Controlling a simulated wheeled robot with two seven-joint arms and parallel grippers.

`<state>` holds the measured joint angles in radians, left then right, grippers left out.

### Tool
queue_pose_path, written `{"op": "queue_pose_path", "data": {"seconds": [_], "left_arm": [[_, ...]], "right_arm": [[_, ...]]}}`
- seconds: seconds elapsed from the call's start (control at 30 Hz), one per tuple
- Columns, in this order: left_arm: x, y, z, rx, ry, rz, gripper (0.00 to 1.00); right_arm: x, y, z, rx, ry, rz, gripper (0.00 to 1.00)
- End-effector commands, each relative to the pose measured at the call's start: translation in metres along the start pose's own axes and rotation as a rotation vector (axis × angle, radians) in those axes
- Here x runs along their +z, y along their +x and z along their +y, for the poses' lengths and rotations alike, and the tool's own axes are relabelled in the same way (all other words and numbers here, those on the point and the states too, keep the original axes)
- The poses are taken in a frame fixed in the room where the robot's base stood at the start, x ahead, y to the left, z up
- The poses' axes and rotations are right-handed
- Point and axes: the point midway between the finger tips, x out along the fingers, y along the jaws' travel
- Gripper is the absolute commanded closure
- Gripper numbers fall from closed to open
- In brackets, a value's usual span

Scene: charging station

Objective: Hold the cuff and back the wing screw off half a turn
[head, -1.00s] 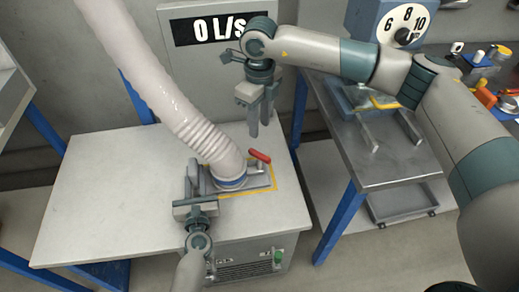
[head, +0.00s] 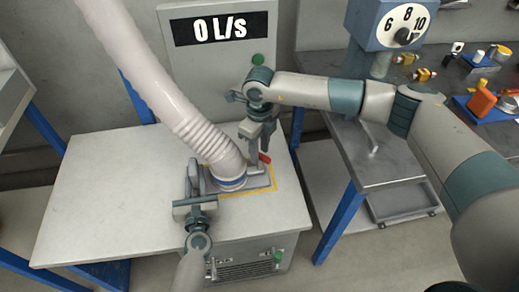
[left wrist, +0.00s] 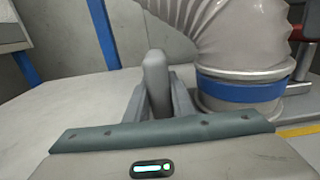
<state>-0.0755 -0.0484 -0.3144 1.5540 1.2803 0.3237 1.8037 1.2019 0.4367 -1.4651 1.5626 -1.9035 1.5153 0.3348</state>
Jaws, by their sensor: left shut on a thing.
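The cuff, with a blue band (head: 231,183), is at the lower end of the pale ribbed hose and sits on a grey plate on the white table. It also shows in the left wrist view (left wrist: 240,92). My left gripper (head: 194,172) is shut on a grey upright tab (left wrist: 157,78) just left of the cuff. My right gripper (head: 257,146) is just behind and right of the cuff, pointing down at a red handle (head: 265,158). Its fingers partly hide the handle, and I cannot tell whether they touch it. I cannot make out a separate wing screw.
The white table (head: 105,185) is clear on the left. A yellow outline (head: 268,191) surrounds the plate. A panel reading 0 L/s (head: 218,28) with a green button stands behind. A metal bench (head: 385,163) with a dial box (head: 400,28) and loose parts is at right.

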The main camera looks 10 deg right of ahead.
Motion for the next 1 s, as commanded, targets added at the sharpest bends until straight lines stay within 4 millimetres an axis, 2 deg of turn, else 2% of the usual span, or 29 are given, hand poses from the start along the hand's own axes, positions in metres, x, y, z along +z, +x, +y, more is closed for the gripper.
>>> {"op": "queue_pose_path", "data": {"seconds": [0.3, 0.33, 0.43, 0.47, 1.0], "left_arm": [[0.0002, 0.0001, -0.0001, 0.0, 0.0, 0.0, 1.0], [0.0002, 0.0001, -0.0001, 0.0, 0.0, 0.0, 1.0], [0.0002, 0.0001, 0.0, 0.0, 0.0, 0.0, 1.0], [0.0002, 0.0001, 0.0, 0.0, 0.0, 0.0, 1.0], [0.0002, 0.0001, 0.0, 0.0, 0.0, 0.0, 1.0]], "right_arm": [[0.0002, 0.0021, 0.0, 0.0, 0.0, -0.001, 0.67], [0.0002, 0.0021, 0.0, 0.0, 0.0, -0.001, 0.72], [0.0002, 0.002, 0.0001, 0.0, 0.0, -0.001, 0.96], [0.0002, 0.002, 0.0001, 0.0, 0.0, -0.001, 1.0], [0.0003, 0.0017, 0.0, 0.0, -0.077, -0.001, 1.0]]}}
